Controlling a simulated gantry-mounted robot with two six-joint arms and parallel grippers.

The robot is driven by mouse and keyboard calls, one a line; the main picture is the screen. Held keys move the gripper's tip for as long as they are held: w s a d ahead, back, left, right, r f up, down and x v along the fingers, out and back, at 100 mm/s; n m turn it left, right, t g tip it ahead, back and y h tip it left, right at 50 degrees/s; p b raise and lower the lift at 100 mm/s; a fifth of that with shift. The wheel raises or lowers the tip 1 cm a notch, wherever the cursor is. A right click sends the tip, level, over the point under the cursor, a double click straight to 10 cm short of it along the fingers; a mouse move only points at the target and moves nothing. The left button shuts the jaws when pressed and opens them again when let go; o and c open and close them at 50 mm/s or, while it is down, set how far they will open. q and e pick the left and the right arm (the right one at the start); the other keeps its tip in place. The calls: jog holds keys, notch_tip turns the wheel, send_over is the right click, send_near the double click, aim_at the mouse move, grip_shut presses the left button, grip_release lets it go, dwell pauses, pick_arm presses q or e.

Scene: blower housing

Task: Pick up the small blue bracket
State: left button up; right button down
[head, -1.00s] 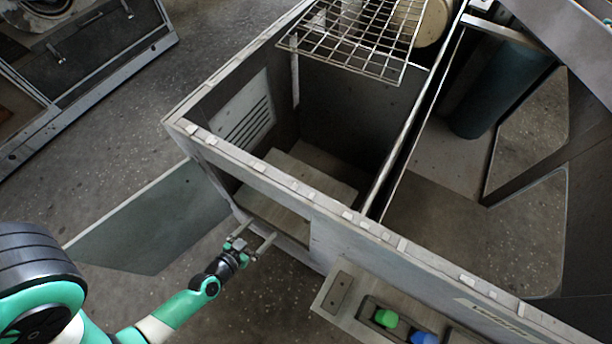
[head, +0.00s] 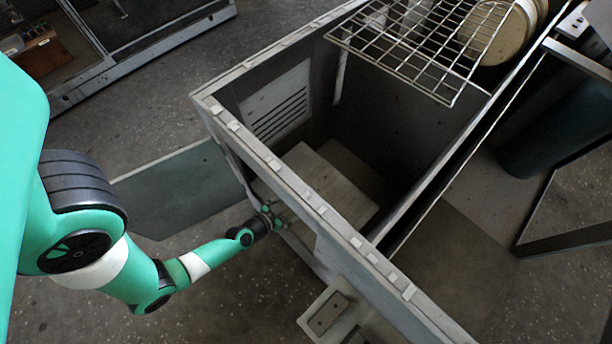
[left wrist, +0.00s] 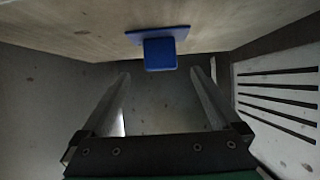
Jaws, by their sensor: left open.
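The small blue bracket (left wrist: 160,52) shows in the left wrist view at the top middle, a flat plate with a square block on it. It sits against a pale panel (left wrist: 75,25). My left gripper (left wrist: 160,78) is open, with its two fingers on either side below the bracket and nothing between them. In the head view my left gripper (head: 272,214) is at the front opening of the grey housing (head: 300,195), partly hidden by its frame. The bracket is not visible in the head view. My right gripper is not in view.
A wire rack (head: 420,45) lies over the far end of the housing. An open door panel (head: 185,190) stands beside my left arm. A slotted vent plate (left wrist: 280,95) is close on the right in the left wrist view. A pale board (head: 325,180) lies inside the housing.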

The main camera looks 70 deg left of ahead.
pick_arm(q)
jog(key=x, duration=0.2)
jog(key=b+x, duration=0.1)
jog(key=x, duration=0.2)
jog(key=shift+w+a+r, duration=0.1)
jog(key=shift+w+r, duration=0.05)
jog(key=shift+r, duration=0.05)
jog(key=c, duration=1.5)
jog(key=shift+c, duration=0.2)
jog(key=shift+r, duration=0.15)
jog(key=shift+r+p, duration=0.25)
jog(key=shift+p, duration=0.15)
jog(key=r+p, duration=0.4)
jog(key=shift+s+d, duration=0.3)
jog(key=s+d+r+p, duration=0.8)
jog(key=d+p, duration=0.2)
jog(key=p, duration=0.5)
jog(key=shift+d, duration=0.4)
